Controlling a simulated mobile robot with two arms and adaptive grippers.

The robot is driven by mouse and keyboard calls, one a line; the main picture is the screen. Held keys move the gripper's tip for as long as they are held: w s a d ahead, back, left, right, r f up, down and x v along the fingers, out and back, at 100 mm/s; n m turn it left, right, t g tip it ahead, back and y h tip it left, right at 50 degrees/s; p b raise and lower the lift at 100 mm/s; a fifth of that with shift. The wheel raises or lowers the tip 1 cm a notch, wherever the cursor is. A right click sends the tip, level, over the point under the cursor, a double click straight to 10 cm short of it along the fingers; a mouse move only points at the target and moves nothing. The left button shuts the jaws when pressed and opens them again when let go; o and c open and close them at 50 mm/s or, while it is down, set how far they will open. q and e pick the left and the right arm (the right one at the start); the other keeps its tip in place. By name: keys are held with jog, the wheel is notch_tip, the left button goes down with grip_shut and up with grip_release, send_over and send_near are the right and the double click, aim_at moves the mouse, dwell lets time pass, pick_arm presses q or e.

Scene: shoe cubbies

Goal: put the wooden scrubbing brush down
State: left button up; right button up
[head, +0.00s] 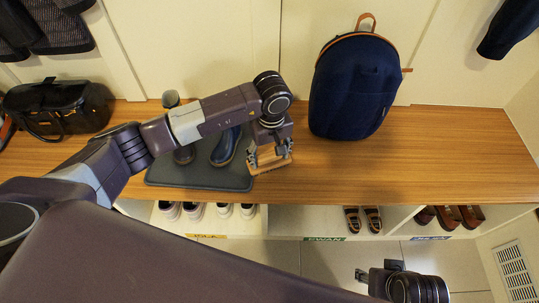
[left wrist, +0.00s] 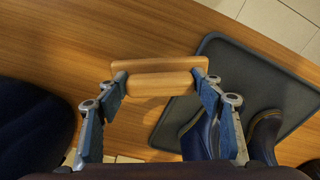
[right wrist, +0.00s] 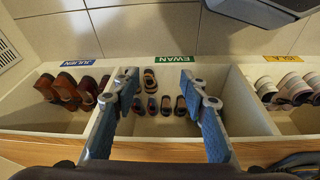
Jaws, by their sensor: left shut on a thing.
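The wooden scrubbing brush (left wrist: 160,84) is a light brown block with a rounded grip. My left gripper (left wrist: 160,90) is shut on it, with one finger at each end. In the head view the brush (head: 272,165) is over the wooden bench (head: 445,150), at the right edge of the dark mat (head: 200,180). I cannot tell whether it touches the bench. Its underside is hidden. My right gripper (right wrist: 157,80) is open and empty in front of the cubbies; it also shows in the head view (head: 362,275).
A navy backpack (head: 355,85) stands on the bench right of my left gripper. Dark boots (head: 226,147) stand on the mat. A black bag (head: 57,107) is at the far left. Cubbies below hold several shoes (right wrist: 165,104). The bench's right part is clear.

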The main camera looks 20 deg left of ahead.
pick_arm(q)
jog(key=shift+f, duration=0.1)
pick_arm(e)
jog(key=shift+s+r, duration=0.1)
jog(key=shift+r, duration=0.15)
pick_arm(q)
jog(key=shift+f, duration=0.15)
jog(key=shift+f+b, duration=0.25)
jog(key=shift+b, duration=0.25)
jog(key=o, duration=1)
pick_arm(e)
jog(key=v, duration=0.3)
jog(key=shift+d+r, duration=0.1)
jog(key=shift+r, duration=0.1)
